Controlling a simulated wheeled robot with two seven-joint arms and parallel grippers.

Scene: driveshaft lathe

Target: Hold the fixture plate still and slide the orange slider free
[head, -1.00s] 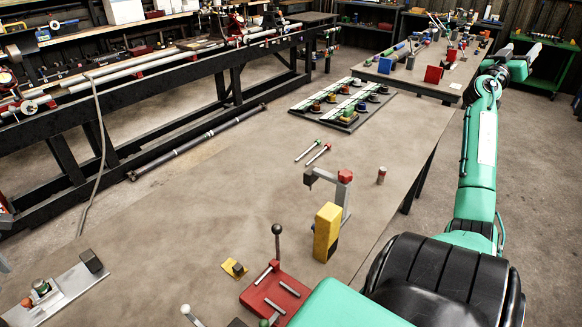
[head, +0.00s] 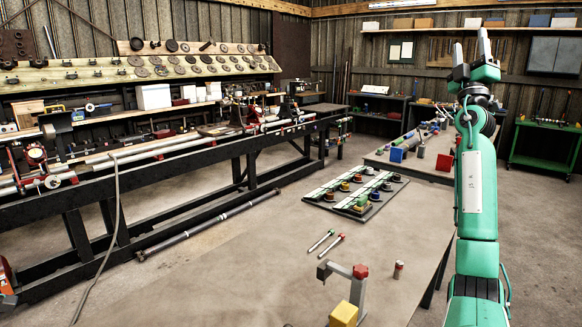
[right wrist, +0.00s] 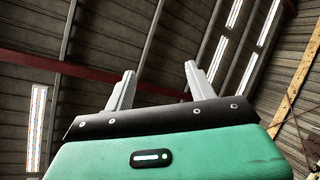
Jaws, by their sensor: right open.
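My right gripper (head: 470,50) is raised high at the right of the head view, pointing up, with its two fingers apart. In the right wrist view the right gripper (right wrist: 160,84) is open and empty, facing the roof beams. My left gripper is not in view. I cannot make out a fixture plate or an orange slider in either current view. The near part of the table, at the bottom of the head view, is cut off.
The brown table (head: 230,262) has clear space in its middle. On it stand a grey clamp with a red knob (head: 345,282), a yellow block (head: 344,314), two rods (head: 327,242) and a tray of coloured parts (head: 313,196). A long lathe bench (head: 150,182) runs along the left.

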